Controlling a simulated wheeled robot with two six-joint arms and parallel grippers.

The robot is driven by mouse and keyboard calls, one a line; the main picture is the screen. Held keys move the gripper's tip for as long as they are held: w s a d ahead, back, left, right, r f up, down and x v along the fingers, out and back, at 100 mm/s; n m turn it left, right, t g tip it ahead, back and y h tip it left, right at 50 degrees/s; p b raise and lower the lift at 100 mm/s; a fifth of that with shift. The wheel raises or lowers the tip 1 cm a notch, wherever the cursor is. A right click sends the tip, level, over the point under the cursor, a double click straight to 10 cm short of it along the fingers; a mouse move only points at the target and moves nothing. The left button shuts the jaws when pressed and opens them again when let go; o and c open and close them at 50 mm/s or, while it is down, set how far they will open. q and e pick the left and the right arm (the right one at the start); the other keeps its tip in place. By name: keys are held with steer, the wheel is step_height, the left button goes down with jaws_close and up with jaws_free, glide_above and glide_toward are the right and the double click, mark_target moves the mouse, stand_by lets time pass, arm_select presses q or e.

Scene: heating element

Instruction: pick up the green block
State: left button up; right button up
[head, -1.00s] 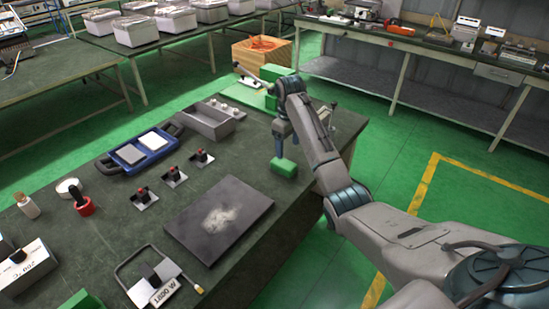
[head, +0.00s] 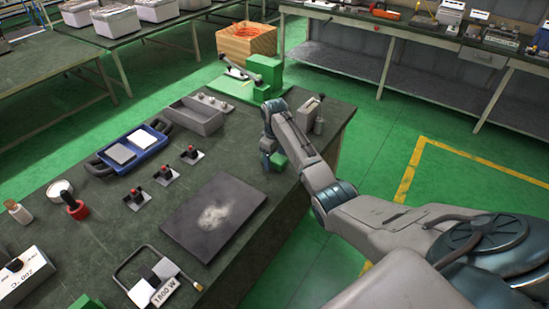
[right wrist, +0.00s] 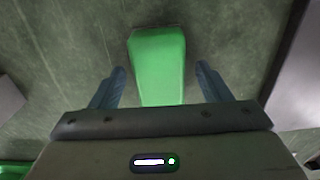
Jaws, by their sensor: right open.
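The green block (head: 279,160) lies on the dark table near its right edge, partly hidden by my right arm in the head view. My right gripper (head: 268,163) is low at the block, pointing down. In the right wrist view the block (right wrist: 157,60) shows between the two open fingers of the gripper (right wrist: 160,70), with a gap on each side. Its near end is hidden by the gripper body. My left gripper is not in view.
A dark square plate (head: 214,217) lies left of the block on the table. A grey open tray (head: 194,117) and a green machine with a lever (head: 265,76) stand farther back. The table's right edge is close to the block.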

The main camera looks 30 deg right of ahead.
steer(key=shift+f, duration=0.35)
steer(key=c, duration=1.1)
steer(key=shift+c, duration=0.2)
steer(key=shift+r, duration=0.1)
steer(key=shift+r+b, duration=0.35)
steer(key=shift+r, duration=0.15)
step_height(320, 180, up, 2)
steer(key=shift+s+d+r+b, duration=0.1)
steer(key=shift+r+b, duration=0.05)
steer(key=shift+b, duration=0.5)
steer(key=s, duration=0.2)
steer(key=s+b, duration=0.1)
steer(key=s, duration=0.4)
steer(key=shift+s+a+r, duration=0.25)
steer(key=shift+s, duration=0.15)
steer(key=s+r+p, duration=0.1)
steer(key=s+p, duration=0.1)
steer(key=s, duration=0.6)
steer(key=shift+a, duration=0.4)
